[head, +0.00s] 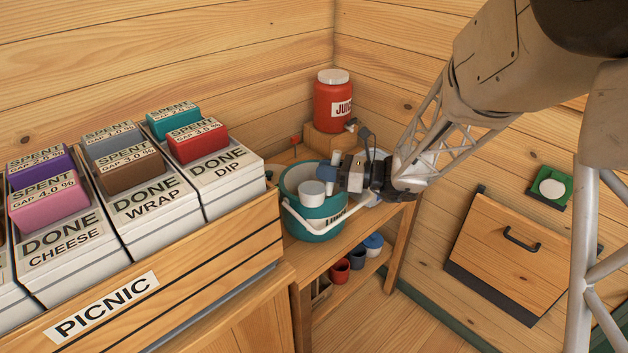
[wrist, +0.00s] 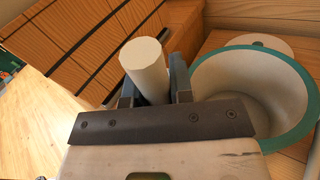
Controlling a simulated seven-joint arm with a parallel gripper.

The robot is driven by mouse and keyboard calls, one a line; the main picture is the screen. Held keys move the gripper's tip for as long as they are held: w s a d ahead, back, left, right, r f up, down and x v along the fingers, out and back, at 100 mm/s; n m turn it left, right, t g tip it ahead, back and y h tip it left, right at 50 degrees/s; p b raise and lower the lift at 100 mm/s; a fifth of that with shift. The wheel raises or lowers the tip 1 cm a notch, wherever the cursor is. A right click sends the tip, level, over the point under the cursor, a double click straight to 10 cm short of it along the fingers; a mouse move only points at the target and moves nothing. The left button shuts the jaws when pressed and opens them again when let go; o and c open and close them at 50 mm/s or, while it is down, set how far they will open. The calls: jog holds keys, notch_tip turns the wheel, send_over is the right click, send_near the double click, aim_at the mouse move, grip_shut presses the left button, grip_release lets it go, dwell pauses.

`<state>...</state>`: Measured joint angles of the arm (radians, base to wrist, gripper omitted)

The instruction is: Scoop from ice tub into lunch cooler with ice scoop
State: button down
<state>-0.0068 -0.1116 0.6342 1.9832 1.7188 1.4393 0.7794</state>
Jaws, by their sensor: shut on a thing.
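The teal lunch cooler (head: 318,232), with a white handle and a partly hidden label, stands on the wooden shelf at the corner. Its teal rim and pale inside fill the right of the wrist view (wrist: 240,95); the part of the inside that shows looks empty. My gripper (head: 343,172) is at the cooler's right side, above its rim. In the wrist view my gripper (wrist: 155,88) is shut on a white cylindrical piece (wrist: 146,68), which seems to be part of the ice scoop. A white cup shape (head: 312,190) shows over the cooler's opening. I cannot make out the ice tub.
A red juice jar (head: 333,100) stands on a wooden block behind the cooler. The picnic crate (head: 200,268) with labelled boxes is on the left. Small cups (head: 341,271) sit on the lower shelf. A wooden panel with a handle (head: 510,255) is at the right.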

jog(key=shift+w+r+m, duration=0.2)
jog(key=shift+w+m, duration=1)
jog(key=shift+w, duration=0.55)
jog(key=shift+w+f, duration=0.15)
jog(key=shift+w, duration=0.15)
jog(key=shift+w+f+m, duration=0.2)
jog(key=shift+w+m, duration=0.1)
jog(key=shift+w+f+m+h, duration=0.3)
jog(key=shift+w+m, duration=0.1)
jog(key=shift+w, duration=0.1)
jog(key=shift+w+f, duration=0.15)
jog(key=shift+w, duration=0.15)
jog(key=shift+w+f+m, duration=0.15)
jog(key=shift+w+m, duration=0.1)
jog(key=shift+m, duration=0.05)
jog(key=shift+w+f+g, duration=0.2)
jog(key=shift+w+g, duration=0.05)
jog(key=shift+g, duration=0.15)
jog(key=shift+w+f+m, duration=0.3)
jog(key=shift+w+m, duration=0.2)
jog(key=shift+w, duration=0.05)
jog(key=shift+w+f+m, duration=0.1)
jog(key=shift+w+m, duration=0.55)
jog(key=shift+m, duration=0.15)
